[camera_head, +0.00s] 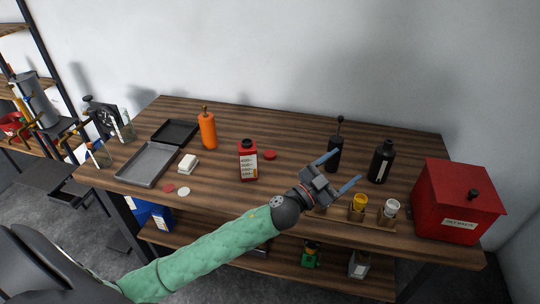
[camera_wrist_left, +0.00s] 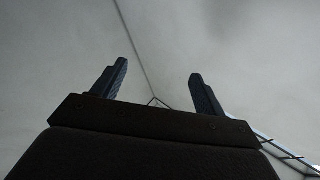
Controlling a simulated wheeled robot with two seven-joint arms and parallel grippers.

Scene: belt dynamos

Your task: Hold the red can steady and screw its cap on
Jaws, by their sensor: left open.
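The red can (camera_head: 248,165) stands upright near the middle of the wooden table, with a pale label and a dark top. A small red disc that looks like its cap (camera_head: 270,155) lies flat on the table just right of it, apart from the can. My left gripper (camera_head: 345,170) is to the right of both, open and empty, with its blue fingers spread. The left wrist view shows the two open fingers (camera_wrist_left: 159,70) against a plain grey wall with nothing between them. My right gripper is not in view.
An orange bottle (camera_head: 208,132) stands behind left of the can. Dark bottles (camera_head: 381,163) stand at the right, near a small rack (camera_head: 374,217) and a red box (camera_head: 452,211). A grey tray (camera_head: 146,165) and flat discs (camera_head: 183,191) lie left.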

